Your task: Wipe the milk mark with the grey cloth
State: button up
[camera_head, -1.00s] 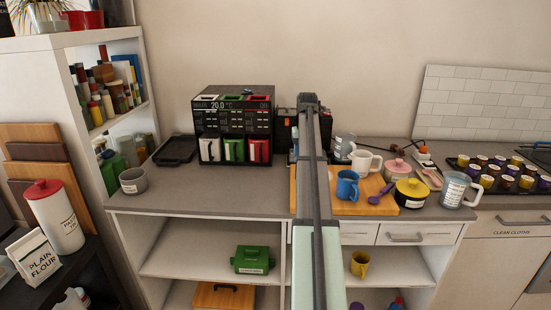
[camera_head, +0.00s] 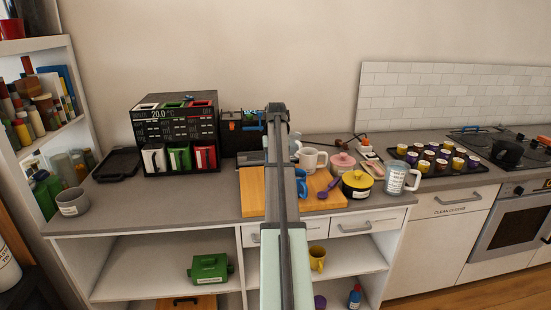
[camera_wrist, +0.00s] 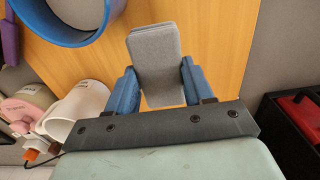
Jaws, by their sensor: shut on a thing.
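My gripper (camera_wrist: 158,70) shows in the wrist view with its two blue fingers shut on the grey cloth (camera_wrist: 154,45). The cloth is a folded pad held between the fingers over the wooden board (camera_wrist: 225,40). I cannot tell if the cloth touches the board. In the head view my arm hides the gripper and the cloth; the board (camera_head: 252,200) shows on the counter. I see no milk mark in either view.
A blue mug (camera_wrist: 68,38) is close beside the cloth; a white mug (camera_wrist: 82,105) is at left in the wrist view. A yellow pot (camera_head: 356,188), a purple spoon (camera_head: 329,187) and a glass mug (camera_head: 396,180) stand rightward. The counter (camera_head: 190,200) left of the board is clear.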

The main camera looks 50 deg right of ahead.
jog(key=shift+f, duration=2.35)
jog(key=shift+w+d+r, duration=0.15)
jog(key=shift+w+d, duration=0.55)
jog(key=shift+c, duration=0.7)
jog(key=shift+w+d, duration=2.6)
jog(key=shift+d, duration=0.05)
jog(key=shift+s+a, duration=3.3)
jog(key=shift+a, duration=0.25)
jog(key=shift+w+d, duration=3.55)
jog(key=shift+w, duration=0.15)
jog(key=shift+s+a, duration=3.7)
jog(key=r, duration=0.3)
jog(key=shift+w+d+r, duration=0.1)
jog(key=shift+w+d, duration=0.1)
jog(key=shift+r, duration=2.45)
